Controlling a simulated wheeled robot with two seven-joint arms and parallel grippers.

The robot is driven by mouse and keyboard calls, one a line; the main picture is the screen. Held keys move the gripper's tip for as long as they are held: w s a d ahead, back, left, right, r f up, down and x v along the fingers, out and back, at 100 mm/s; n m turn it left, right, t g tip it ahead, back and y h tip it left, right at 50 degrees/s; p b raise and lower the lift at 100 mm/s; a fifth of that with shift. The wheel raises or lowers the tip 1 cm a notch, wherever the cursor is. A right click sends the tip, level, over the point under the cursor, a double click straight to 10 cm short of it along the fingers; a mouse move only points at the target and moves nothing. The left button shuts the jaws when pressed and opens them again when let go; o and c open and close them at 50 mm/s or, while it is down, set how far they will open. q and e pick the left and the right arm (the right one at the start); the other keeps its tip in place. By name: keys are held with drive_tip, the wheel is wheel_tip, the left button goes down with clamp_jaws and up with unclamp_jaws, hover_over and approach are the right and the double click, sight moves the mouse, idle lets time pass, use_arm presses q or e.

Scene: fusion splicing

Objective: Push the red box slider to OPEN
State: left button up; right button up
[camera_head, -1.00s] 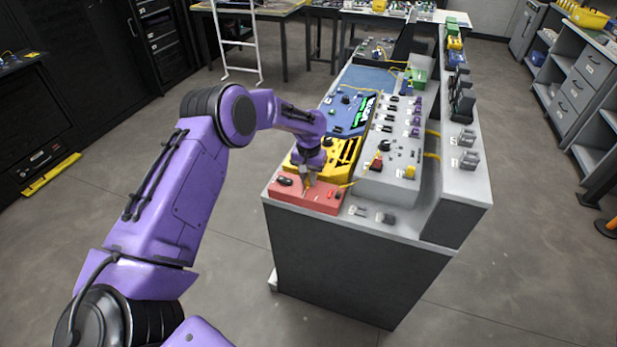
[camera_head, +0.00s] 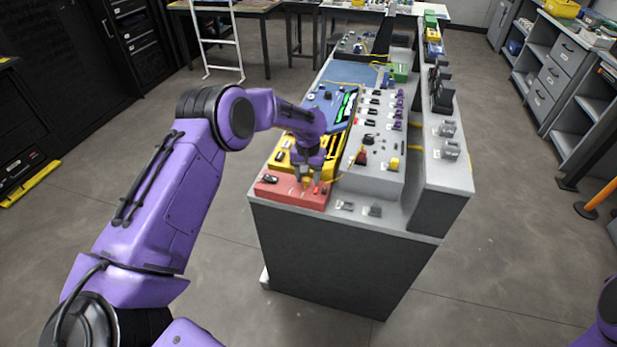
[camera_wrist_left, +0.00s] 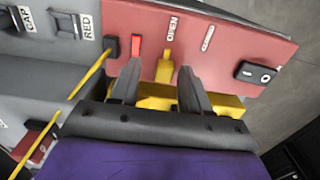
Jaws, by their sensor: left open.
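The red box (camera_head: 288,193) sits at the near left corner of the bench, and it fills the top of the left wrist view (camera_wrist_left: 225,60). On it are a bright red block (camera_wrist_left: 136,45), a yellow tab (camera_wrist_left: 165,67) beside the OPEN label (camera_wrist_left: 172,28), and a black switch (camera_wrist_left: 257,72). I cannot tell for sure which part is the slider. My left gripper (camera_head: 312,185) is open over the box, pointing down; in the wrist view its fingers (camera_wrist_left: 158,84) stand either side of the yellow tab. Contact cannot be told. My right gripper is out of view.
A yellow tray (camera_head: 283,152) lies right behind the red box, with a blue unit (camera_head: 322,98) beyond. A grey panel (camera_head: 376,165) with switches stands to the right. A yellow cable (camera_wrist_left: 88,82) runs to a black plug (camera_wrist_left: 111,46) on the box. Open floor lies left.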

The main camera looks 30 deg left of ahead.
sight(309, 180)
use_arm(q)
wheel_tip(309, 180, up, 10)
drive_tip(key=b, duration=0.2)
drive_tip(key=shift+d, duration=0.15)
